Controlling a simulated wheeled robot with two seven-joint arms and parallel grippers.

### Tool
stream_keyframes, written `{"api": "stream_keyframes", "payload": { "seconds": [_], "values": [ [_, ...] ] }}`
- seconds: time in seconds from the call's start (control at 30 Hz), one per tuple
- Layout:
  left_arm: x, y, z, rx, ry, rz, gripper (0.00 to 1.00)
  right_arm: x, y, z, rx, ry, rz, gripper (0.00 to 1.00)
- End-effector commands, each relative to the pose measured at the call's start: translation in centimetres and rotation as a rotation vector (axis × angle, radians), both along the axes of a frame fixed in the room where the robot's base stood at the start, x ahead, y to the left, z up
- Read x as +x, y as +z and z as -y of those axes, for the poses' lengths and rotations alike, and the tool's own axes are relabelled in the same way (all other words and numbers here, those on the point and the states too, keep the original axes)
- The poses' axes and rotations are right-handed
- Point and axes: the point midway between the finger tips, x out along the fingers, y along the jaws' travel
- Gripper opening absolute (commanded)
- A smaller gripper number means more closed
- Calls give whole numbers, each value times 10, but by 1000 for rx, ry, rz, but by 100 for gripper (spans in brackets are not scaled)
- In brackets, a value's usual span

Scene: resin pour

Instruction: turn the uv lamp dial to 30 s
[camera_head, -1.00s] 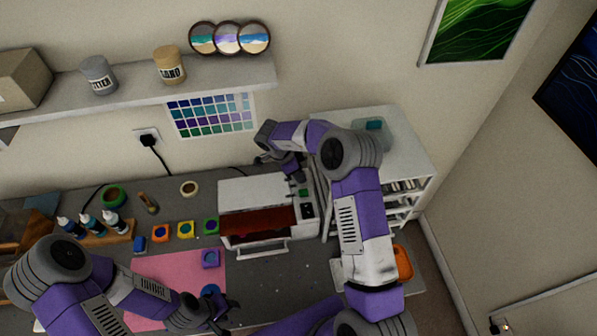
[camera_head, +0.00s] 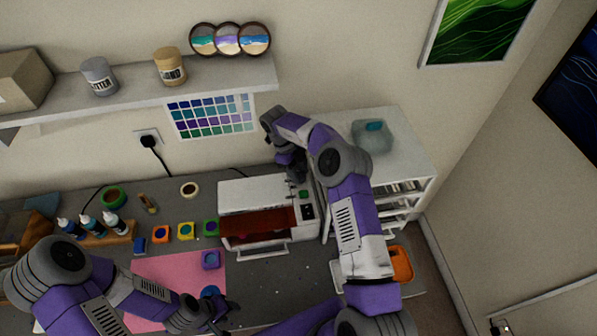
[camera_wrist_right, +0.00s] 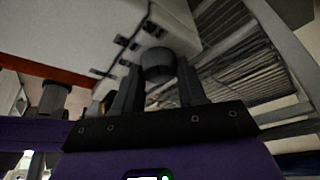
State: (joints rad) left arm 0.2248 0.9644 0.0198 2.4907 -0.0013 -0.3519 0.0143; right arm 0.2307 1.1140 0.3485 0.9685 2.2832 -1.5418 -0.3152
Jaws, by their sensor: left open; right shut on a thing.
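The UV lamp (camera_head: 265,192) is a white box with a dark red front window, standing on the grey bench. Its dial (camera_wrist_right: 158,62) is a dark round knob, seen in the right wrist view on the lamp's pale panel. My right gripper (camera_wrist_right: 160,80) is shut on the dial, one finger on each side of it. In the head view my right gripper (camera_head: 294,172) is at the lamp's upper right, and the arm hides the dial. The dial's marking cannot be read. My left gripper (camera_head: 226,309) is open and empty over the front of the bench.
A pink mat (camera_head: 165,268) lies left of the lamp, with small coloured pots behind it. Bottles stand in a wooden rack (camera_head: 105,238) farther left. A white shelf unit (camera_head: 408,150) is to the right. Bare bench shows in front of the lamp.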

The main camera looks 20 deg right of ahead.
Motion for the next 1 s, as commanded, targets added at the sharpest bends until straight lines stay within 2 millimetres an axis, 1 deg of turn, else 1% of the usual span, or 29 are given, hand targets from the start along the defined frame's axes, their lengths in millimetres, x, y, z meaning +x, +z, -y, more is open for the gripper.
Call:
{"api": "stream_keyframes", "payload": {
  "seconds": [0.23, 0.7, 0.73, 0.87, 0.9, 1.0],
  "values": [
    [0, 0, 0, 0, 0, 0, 43, 1, 0, 0, 0, -65, 2, 10],
    [0, 0, 0, 0, 0, 0, 43, 1, 0, 0, 0, -78, 2, 10],
    [0, 0, 0, 0, 0, 0, 43, 1, 0, 0, 0, -78, 2, 42],
    [0, 0, 0, 0, 0, 0, 43, 1, 0, 0, 0, -78, 1, 62],
    [0, 0, 0, 0, 0, 0, 43, 1, 0, 0, 0, -78, 1, 65],
    [0, 0, 0, 0, 0, 0, 43, 1, 0, 0, 0, -77, 1, 65]
  ]
}}
